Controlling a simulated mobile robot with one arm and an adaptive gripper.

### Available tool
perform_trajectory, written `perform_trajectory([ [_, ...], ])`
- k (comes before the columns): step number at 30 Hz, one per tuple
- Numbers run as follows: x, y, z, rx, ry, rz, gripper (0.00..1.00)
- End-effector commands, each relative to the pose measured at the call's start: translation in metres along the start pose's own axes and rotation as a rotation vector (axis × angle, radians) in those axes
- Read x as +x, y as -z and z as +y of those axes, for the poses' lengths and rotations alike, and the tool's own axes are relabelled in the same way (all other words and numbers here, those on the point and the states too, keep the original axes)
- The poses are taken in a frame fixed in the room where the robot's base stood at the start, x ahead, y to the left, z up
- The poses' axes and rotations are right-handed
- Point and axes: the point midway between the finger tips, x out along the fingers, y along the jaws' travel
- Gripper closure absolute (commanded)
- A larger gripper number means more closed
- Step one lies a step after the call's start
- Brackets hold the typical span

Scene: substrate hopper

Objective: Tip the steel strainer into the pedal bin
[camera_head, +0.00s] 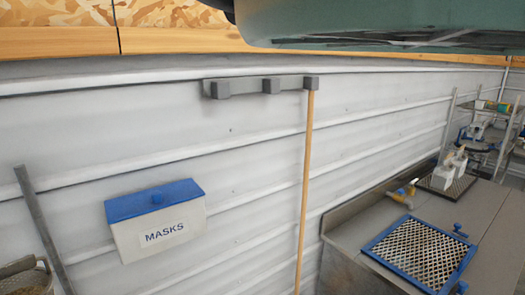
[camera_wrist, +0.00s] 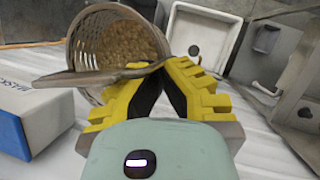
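In the wrist view the steel strainer (camera_wrist: 85,42) is a perforated metal cup with brown granules (camera_wrist: 130,43) inside. Its mouth is tilted towards my gripper. My gripper (camera_wrist: 168,72) has yellow fingers with black pads, brought together at the strainer's near side, apparently on its flat handle (camera_wrist: 95,78); the exact contact is partly hidden. My gripper is out of the head view. A mesh container at the head view's lower left edge (camera_head: 25,277) may be the strainer, cut off. I cannot identify the pedal bin for certain.
A blue-lidded MASKS box (camera_head: 158,222) hangs on the ribbed white wall; it also shows close by in the wrist view (camera_wrist: 35,125). A white square tub (camera_wrist: 212,28) lies beyond my gripper. A bench (camera_head: 375,212) holds a blue-framed mesh screen (camera_head: 420,252).

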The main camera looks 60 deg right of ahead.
Motion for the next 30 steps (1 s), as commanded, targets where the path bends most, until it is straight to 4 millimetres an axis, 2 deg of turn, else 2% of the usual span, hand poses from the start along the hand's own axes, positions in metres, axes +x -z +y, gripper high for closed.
perform_trajectory([
  [1,-0.024,-0.009,0.004,0.005,0.001,-0.001,1.00],
  [9,-0.083,-0.029,0.009,0.002,0.001,-0.002,1.00],
  [15,-0.117,-0.042,0.013,0.000,0.002,-0.006,1.00],
  [21,-0.133,-0.048,0.013,-0.003,0.005,-0.007,1.00],
  [30,-0.135,-0.049,0.014,-0.002,0.007,-0.008,1.00],
])
